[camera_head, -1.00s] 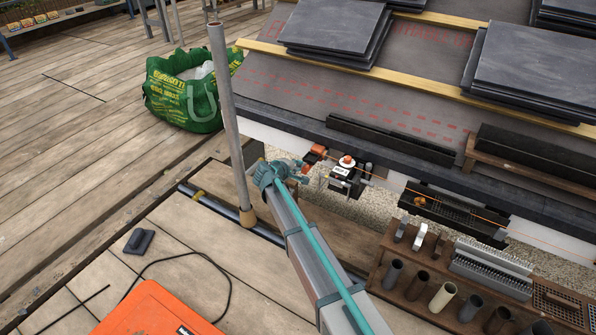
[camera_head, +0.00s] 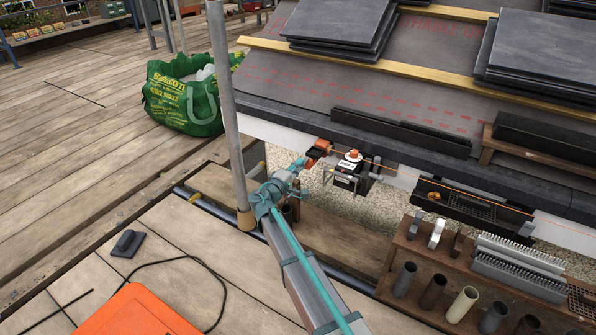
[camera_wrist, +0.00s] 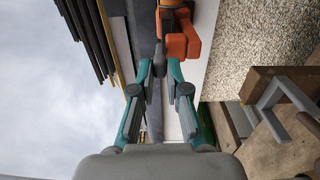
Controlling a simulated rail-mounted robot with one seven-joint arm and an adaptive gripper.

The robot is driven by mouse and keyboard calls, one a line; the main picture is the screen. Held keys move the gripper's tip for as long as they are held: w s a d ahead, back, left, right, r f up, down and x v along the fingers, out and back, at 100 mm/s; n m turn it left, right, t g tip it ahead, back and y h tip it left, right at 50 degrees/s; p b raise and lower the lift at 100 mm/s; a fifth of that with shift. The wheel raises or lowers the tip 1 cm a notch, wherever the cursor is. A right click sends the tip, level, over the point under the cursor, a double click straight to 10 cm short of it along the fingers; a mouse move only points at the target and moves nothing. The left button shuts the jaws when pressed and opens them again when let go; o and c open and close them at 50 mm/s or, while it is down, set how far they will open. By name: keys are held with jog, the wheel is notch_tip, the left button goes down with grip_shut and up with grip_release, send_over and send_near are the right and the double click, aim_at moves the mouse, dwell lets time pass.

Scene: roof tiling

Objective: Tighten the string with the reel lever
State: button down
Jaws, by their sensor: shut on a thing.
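An orange reel with a dark body (camera_head: 317,151) is fixed at the eave edge, and its orange body also shows in the wrist view (camera_wrist: 186,38). A thin orange string (camera_head: 338,151) runs from it to the right along the edge. My gripper (camera_head: 299,165) is at the reel's lower left. In the wrist view its teal fingers (camera_wrist: 159,66) are closed around a small dark grey piece next to the orange body, apparently the reel lever. The fingertips hide most of that piece. How tight the string is cannot be told.
A white-and-black box with an orange knob (camera_head: 347,170) hangs right of the reel. A grey pole (camera_head: 223,110) stands close left of my arm. A wooden tool rack (camera_head: 415,262) is at lower right, a green bag (camera_head: 185,95) at upper left.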

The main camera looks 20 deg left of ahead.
jog(key=shift+w, duration=0.1)
dwell(0.3)
jog(key=c, duration=1.2)
grip_release()
jog(key=shift+o, duration=0.2)
jog(key=s+a, duration=0.1)
jog(key=s, duration=1.1)
jog(key=shift+a+f, duration=0.15)
jog(key=shift+a, duration=0.15)
